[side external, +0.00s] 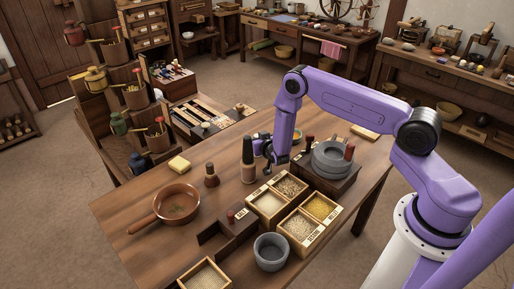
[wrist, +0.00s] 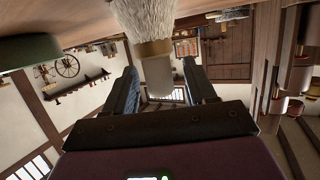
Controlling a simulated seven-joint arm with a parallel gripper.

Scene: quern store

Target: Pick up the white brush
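In the wrist view, the white brush (wrist: 152,20) shows at the top centre, with pale, shaggy bristles at the picture's top edge. Its pale narrower end (wrist: 158,76) points down the picture, in line with the gap between my fingers. My gripper (wrist: 159,68) is open, with one dark finger on each side of that end; both look apart from it. I cannot tell whether that object is the brush.

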